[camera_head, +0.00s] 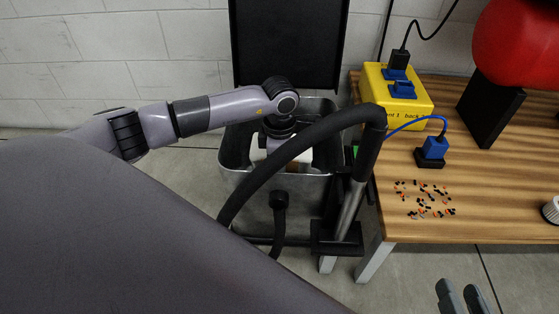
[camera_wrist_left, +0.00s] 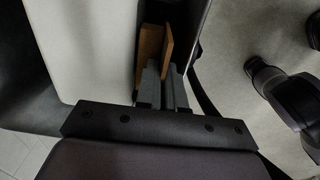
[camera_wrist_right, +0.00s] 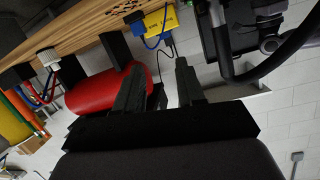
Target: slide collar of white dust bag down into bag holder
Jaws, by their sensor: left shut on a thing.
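The white dust bag (camera_wrist_left: 85,45) fills the left part of the left wrist view; a small part of it (camera_head: 262,150) shows inside the metal tub in the head view. Its brown collar (camera_wrist_left: 150,45) stands at the tips of my left gripper (camera_wrist_left: 168,72), which is shut on it. In the head view my left arm reaches down into the tub and hides that gripper. I cannot make out the bag holder clearly or tell whether the collar touches it. My right gripper (camera_head: 462,298) is open and empty, low at the right; its fingers (camera_wrist_right: 155,85) stand apart.
The metal tub (camera_head: 235,165) has a raised black lid (camera_head: 287,40) behind it and a black hose (camera_head: 290,150) across its front. The wooden table (camera_head: 480,220) at right carries a yellow box (camera_head: 410,105), a blue plug (camera_head: 434,148), scattered small bits (camera_head: 428,200) and a red cylinder (camera_wrist_right: 105,90).

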